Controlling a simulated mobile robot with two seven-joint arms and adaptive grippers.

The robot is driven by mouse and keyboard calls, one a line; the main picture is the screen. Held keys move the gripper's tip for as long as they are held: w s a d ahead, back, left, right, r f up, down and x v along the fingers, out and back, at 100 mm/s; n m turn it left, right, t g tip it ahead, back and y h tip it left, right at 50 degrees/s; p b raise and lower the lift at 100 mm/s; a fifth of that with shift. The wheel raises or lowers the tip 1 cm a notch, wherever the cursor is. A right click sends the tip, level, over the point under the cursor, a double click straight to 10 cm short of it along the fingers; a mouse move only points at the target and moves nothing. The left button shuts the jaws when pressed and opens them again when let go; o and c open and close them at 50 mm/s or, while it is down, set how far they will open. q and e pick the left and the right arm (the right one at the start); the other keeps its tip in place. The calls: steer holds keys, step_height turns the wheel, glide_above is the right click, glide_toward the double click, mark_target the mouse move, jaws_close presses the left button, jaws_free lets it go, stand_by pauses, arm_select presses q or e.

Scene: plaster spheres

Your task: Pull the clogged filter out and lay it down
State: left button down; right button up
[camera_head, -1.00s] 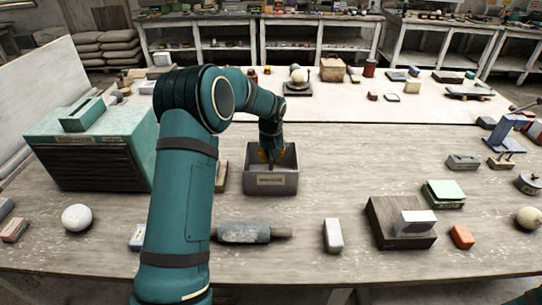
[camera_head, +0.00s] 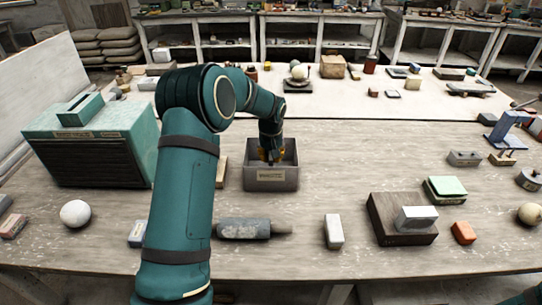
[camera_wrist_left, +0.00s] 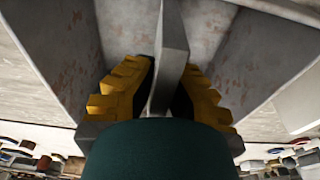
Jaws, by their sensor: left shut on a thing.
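My left gripper (camera_head: 270,156) reaches down into an open grey bin (camera_head: 271,186) with a label on its front, in the middle of the table. In the left wrist view its yellow-padded fingers (camera_wrist_left: 167,72) are shut on a thin grey plate, seemingly the clogged filter (camera_wrist_left: 173,30), which stands on edge between them. Grey walls, stained reddish, rise on both sides. The plate's lower end is hidden from the head view. A teal box (camera_head: 100,150) with a dark slotted front stands at the left. My right gripper is not in view.
A white sphere (camera_head: 75,213) lies in front of the teal box. A grey cylinder (camera_head: 243,229), a white block (camera_head: 333,231) and a dark wooden block (camera_head: 385,222) lie along the front.

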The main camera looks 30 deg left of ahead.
arm_select(q)
steer(key=shift+f+b, duration=0.3)
steer(key=shift+f, duration=0.3)
steer(key=c, duration=1.1)
jaws_free()
steer(key=shift+o, duration=0.2)
steer(key=shift+r, duration=0.1)
steer(key=shift+r+p, duration=1.4)
steer(key=shift+r, duration=0.55)
